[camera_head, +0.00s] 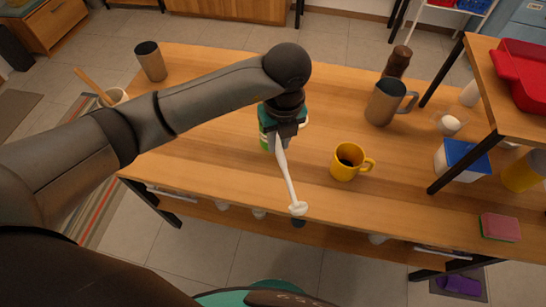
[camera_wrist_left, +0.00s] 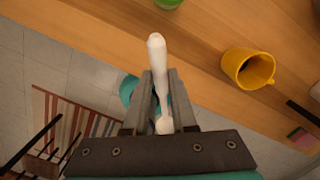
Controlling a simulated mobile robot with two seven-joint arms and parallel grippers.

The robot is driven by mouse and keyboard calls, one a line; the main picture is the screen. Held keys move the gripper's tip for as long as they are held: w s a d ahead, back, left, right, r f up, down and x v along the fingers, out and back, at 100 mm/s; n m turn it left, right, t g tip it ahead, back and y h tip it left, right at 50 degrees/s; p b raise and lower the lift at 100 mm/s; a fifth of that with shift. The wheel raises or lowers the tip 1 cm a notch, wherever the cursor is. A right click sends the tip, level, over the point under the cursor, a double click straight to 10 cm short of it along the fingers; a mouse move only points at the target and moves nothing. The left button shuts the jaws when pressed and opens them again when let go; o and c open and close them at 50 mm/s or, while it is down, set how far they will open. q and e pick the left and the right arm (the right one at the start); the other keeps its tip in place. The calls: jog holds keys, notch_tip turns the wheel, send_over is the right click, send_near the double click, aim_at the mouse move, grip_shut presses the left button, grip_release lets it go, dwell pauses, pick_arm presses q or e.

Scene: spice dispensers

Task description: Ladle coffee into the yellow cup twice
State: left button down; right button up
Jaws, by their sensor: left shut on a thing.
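My left gripper (camera_head: 283,138) is over the table's front part, left of the yellow cup. It is shut on a white ladle (camera_head: 287,178), which slants down toward the front edge with its wider end near that edge. In the left wrist view the ladle (camera_wrist_left: 157,55) lies between the two fingers (camera_wrist_left: 160,85). The yellow cup (camera_head: 344,171) stands upright on the table, apart from the ladle, with something dark inside. It also shows in the left wrist view (camera_wrist_left: 236,65). A green thing (camera_head: 265,145) is partly hidden behind my gripper; I cannot tell whether it holds coffee.
A grey metal pitcher (camera_head: 382,103) and a dark brown bottle (camera_head: 397,63) stand behind the cup. A blue-lidded box (camera_head: 460,160), a sponge (camera_head: 500,227) and a raised shelf (camera_head: 480,75) are at right. A dark tumbler (camera_head: 150,62) stands far left.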

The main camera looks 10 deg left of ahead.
pick_arm(q)
jog(key=shift+s+a+f+n+g+h+b, duration=0.2)
jog(key=shift+f+n+h, duration=0.45)
jog(key=shift+f+n, duration=0.85)
jog(key=shift+s+a+f+n+g+h, duration=0.25)
jog(key=shift+f+n+h, duration=0.35)
jog(key=shift+f+n, duration=0.95)
jog(key=shift+s+a+f+n+g+h+b, duration=0.1)
jog(key=shift+s+f+n+g+h, duration=0.4)
jog(key=shift+f+n, duration=1)
jog(key=f+b, duration=0.2)
jog(key=b, duration=0.1)
jog(key=f+b, duration=0.1)
jog(key=f, duration=0.1)
jog(key=shift+w+b, duration=0.25)
jog(key=shift+b, duration=0.15)
jog(key=c, duration=0.6)
grip_release()
jog(key=shift+c, duration=0.2)
